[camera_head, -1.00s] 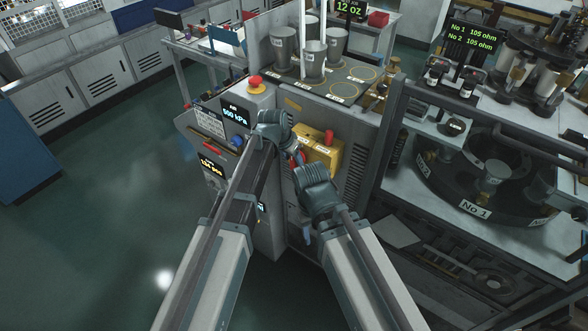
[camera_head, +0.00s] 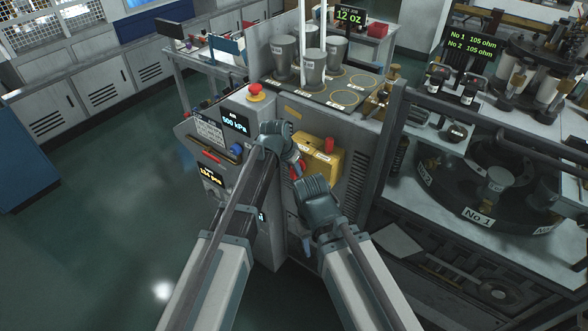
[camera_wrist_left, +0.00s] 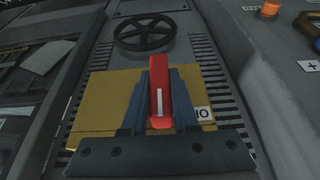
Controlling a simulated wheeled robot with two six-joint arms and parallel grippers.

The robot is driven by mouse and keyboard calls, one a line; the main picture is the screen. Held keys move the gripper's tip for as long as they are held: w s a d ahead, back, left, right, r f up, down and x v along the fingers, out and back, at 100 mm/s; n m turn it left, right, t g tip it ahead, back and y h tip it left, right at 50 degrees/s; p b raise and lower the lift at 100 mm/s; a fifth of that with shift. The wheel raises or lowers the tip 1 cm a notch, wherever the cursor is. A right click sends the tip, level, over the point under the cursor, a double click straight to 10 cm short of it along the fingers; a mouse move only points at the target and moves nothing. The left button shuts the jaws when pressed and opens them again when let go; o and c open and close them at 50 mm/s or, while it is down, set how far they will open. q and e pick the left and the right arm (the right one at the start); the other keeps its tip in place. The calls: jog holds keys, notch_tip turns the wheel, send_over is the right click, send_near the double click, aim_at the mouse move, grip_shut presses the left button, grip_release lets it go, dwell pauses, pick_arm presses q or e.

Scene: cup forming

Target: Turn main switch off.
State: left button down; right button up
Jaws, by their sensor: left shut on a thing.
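The main switch is a red handle (camera_wrist_left: 160,88) on a yellow plate (camera_wrist_left: 98,100) in the left wrist view. A white stripe runs along the handle, which points roughly up and down in that view. My left gripper (camera_wrist_left: 159,92) has its blue-grey jaws on both sides of the handle, shut on it. In the head view the yellow box (camera_head: 325,166) is on the machine's front, and my left gripper (camera_head: 296,165) hides most of the red handle (camera_head: 298,172). A label beside the handle is partly covered by a jaw. My right gripper (camera_head: 304,192) is just below; its jaws are unclear.
A red emergency button (camera_head: 255,90) and a pressure display (camera_head: 236,121) are at the upper left of the machine. Grey cups (camera_head: 312,66) stand on top. A dark handwheel (camera_wrist_left: 145,35) is beyond the yellow plate. A metal frame (camera_head: 385,150) is close on the right.

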pick_arm(q)
jog(key=shift+w+a+f+n+g+h+b, duration=0.15)
jog(key=shift+g+h+b, duration=0.1)
jog(key=shift+g+h, duration=0.2)
jog(key=shift+s+d+n+g+h+b, duration=0.1)
jog(key=shift+n+g+h+b, duration=0.1)
jog(key=shift+g+h, duration=0.2)
jog(key=shift+f+g+h+b, duration=0.15)
jog(key=shift+g+h+b, duration=0.2)
jog(key=shift+h+b, duration=0.3)
jog(key=n+g+h+b, duration=0.1)
jog(key=h+b, duration=0.2)
jog(key=b, duration=0.2)
jog(key=n+g+h+b, duration=0.1)
jog(key=g+h+b, duration=0.1)
jog(key=b, duration=0.3)
jog(key=n+g+h+b, duration=0.1)
jog(key=g+h+b, duration=0.1)
jog(key=h+b, duration=0.3)
jog(key=shift+f+b, duration=0.25)
jog(key=shift+b, duration=0.25)
jog(key=shift+r+n+g+h+b, duration=0.2)
jog(key=shift+n+g+h+b, duration=0.2)
jog(key=shift+h+b, duration=0.55)
jog(key=shift+r+b, duration=0.1)
jog(key=shift+b, duration=0.25)
jog(key=shift+r, duration=0.1)
jog(key=c, duration=0.7)
grip_release()
